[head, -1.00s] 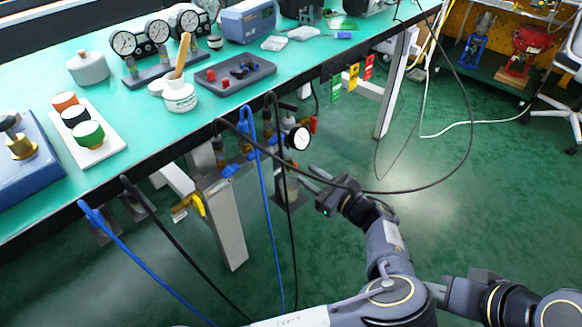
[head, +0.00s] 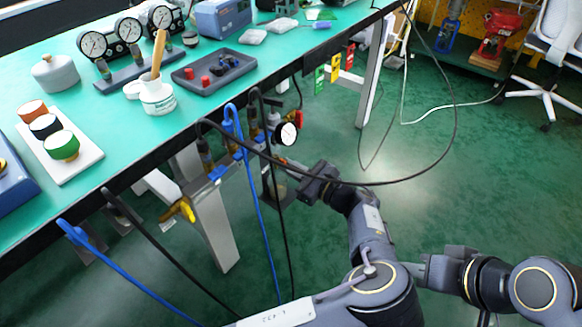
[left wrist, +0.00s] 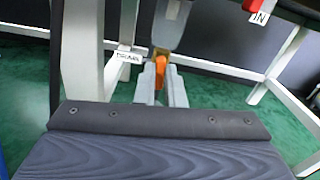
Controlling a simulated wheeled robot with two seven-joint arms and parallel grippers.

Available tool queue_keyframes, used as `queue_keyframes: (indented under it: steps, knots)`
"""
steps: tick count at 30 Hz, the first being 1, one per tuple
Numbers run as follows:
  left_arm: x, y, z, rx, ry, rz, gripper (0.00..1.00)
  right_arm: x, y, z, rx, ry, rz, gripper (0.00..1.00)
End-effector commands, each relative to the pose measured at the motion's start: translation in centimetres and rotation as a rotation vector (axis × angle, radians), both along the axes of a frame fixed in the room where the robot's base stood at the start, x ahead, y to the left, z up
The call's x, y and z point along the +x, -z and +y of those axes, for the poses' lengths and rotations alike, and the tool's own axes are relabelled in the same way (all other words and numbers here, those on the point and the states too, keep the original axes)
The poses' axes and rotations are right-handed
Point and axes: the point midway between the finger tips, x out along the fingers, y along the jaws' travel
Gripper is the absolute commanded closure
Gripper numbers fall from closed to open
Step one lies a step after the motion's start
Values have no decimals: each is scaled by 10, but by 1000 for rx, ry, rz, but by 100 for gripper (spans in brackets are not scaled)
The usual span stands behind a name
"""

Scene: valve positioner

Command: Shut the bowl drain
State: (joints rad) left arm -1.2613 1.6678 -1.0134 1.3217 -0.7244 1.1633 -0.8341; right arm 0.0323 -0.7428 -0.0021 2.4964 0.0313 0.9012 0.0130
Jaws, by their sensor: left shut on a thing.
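The filter bowl unit (head: 268,180) hangs under the bench front, beside a round white gauge (head: 285,134). In the left wrist view, a grey bowl end (left wrist: 172,22) comes down from above, with an orange drain handle (left wrist: 160,64) below it. A small white label (left wrist: 129,57) hangs just left, its text hard to read. My left gripper (left wrist: 162,88) is shut on the orange drain handle, which shows between its fingers. In the head view, its fingertips are partly hidden at the bowl unit. My right gripper (head: 428,268) is at lower right, away from the bench; its finger gap is unclear.
Blue and black hoses hang in front of the bench, and a black cable (head: 420,172) loops over my left wrist. A yellow-handled valve (head: 180,210) sits left of the bench leg (head: 215,235). Coloured tags (head: 335,68) hang further right. Open green floor lies to the right.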

Motion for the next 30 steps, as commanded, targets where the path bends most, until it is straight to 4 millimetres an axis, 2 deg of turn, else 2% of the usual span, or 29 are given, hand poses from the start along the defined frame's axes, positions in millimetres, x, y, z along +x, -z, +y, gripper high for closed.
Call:
queue_keyframes:
  steps: [11, 30]
  knots:
    - [0, 0, 1, -89, -2, -121, 100, 0, 0, 0, 0, 0, 0, 69]
    - [-2, 3, 2, -437, -2, -599, 100, 0, 15, 0, 0, 0, 0, 69]
